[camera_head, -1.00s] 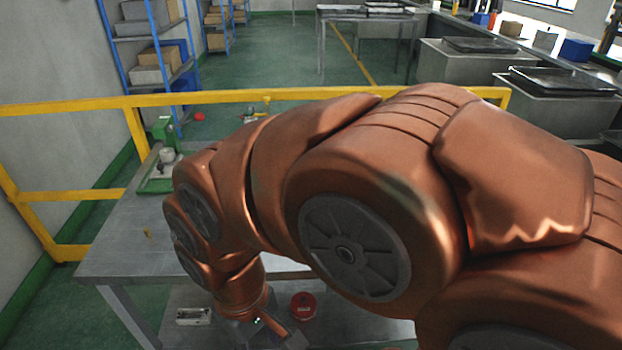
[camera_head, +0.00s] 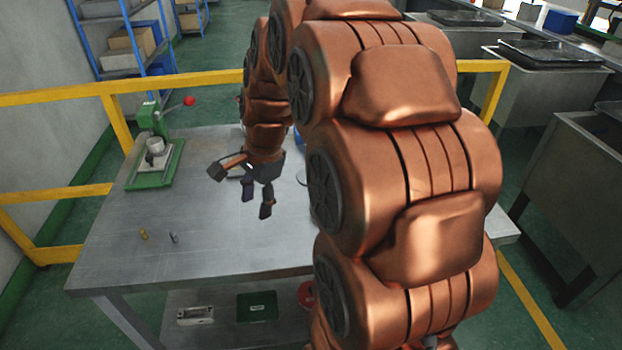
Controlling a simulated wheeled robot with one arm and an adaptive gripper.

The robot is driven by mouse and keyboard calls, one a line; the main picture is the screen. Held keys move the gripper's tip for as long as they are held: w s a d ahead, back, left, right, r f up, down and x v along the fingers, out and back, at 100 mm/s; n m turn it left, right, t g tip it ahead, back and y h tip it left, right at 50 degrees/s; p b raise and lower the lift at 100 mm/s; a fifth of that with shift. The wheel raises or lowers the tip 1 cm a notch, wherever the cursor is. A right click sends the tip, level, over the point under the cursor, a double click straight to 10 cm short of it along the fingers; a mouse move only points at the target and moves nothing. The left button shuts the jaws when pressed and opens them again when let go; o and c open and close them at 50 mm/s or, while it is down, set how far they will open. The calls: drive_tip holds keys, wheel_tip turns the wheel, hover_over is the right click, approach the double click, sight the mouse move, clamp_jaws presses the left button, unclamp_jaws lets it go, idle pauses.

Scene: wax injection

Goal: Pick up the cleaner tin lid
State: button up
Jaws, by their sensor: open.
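My gripper (camera_head: 257,203) hangs open above the grey metal table (camera_head: 215,255), its fingers pointing down. Nothing shows between the fingers. A red round tin (camera_head: 306,295) stands on the lower shelf under the table, partly hidden by my arm and below and to the right of my gripper. I cannot make out its lid separately, and no other lid can be identified for certain. A bit of something blue (camera_head: 298,138) shows behind my arm at the back of the table, mostly hidden.
A green press (camera_head: 153,150) with a red knob stands at the table's back left. Two small cylinders, one brass (camera_head: 143,234) and one silver (camera_head: 174,238), stand at the front left. A green box (camera_head: 257,307) and a grey box (camera_head: 195,315) are on the lower shelf. Yellow rails (camera_head: 60,193) border the table.

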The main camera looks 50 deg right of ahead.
drive_tip(key=w+d+f+m+t, duration=0.1)
drive_tip(key=w+d+m, duration=0.1)
drive_tip(key=d+m, duration=0.3)
drive_tip(key=w+d+f+m+t+b, duration=0.1)
drive_tip(key=d+m, duration=0.4)
drive_tip(key=d, duration=0.7)
drive_tip(key=w+d+f+m+t+h+b, duration=0.1)
drive_tip(key=w+d+f+m, duration=0.1)
drive_tip(key=d+m, duration=0.4)
drive_tip(key=shift+w+d+f, duration=0.1)
drive_tip(key=shift+w+d, duration=0.25)
drive_tip(key=shift+d, duration=0.4)
drive_tip(key=shift+w+d, duration=0.3)
drive_tip(key=shift+d, duration=0.4)
drive_tip(key=shift+p+x, duration=0.8)
drive_tip(key=shift+x, duration=3)
clamp_jaws()
